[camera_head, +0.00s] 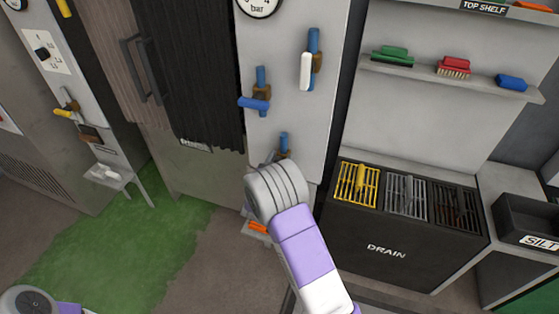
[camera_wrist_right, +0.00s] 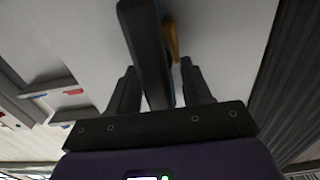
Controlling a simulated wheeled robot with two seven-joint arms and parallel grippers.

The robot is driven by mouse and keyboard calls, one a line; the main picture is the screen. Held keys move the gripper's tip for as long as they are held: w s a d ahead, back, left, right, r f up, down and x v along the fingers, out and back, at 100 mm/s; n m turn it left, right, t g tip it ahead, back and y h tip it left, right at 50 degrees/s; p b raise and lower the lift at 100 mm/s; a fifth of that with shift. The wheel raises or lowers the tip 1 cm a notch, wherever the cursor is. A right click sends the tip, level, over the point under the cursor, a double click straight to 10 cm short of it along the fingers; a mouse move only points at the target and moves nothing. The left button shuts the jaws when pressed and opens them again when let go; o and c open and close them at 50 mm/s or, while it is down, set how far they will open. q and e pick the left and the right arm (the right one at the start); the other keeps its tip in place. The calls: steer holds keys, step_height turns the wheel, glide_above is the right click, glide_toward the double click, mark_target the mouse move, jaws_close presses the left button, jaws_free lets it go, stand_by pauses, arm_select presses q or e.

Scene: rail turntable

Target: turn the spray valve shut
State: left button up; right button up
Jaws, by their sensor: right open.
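Three valves sit on the pale panel in the head view; no label tells me which is the spray valve. One has a blue lever (camera_head: 254,103) lying roughly level. One has a white lever (camera_head: 306,72) hanging down. The lowest shows only its blue pipe (camera_head: 283,141) and a bit of brown body; my right arm hides the rest. In the wrist view my right gripper (camera_wrist_right: 158,68) is open, with a dark lever (camera_wrist_right: 146,45) between its fingers and a brown valve body (camera_wrist_right: 171,42) behind. Contact is unclear. My left gripper is out of view.
A drain box (camera_head: 385,250) with yellow, grey and dark grates stands right of the panel. A shelf (camera_head: 430,75) with brushes is above it. A dark curtain (camera_head: 200,85) hangs left of the panel. Another panel with a yellow lever (camera_head: 62,113) is far left.

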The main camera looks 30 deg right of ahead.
steer(key=shift+c, duration=0.3)
jaws_close()
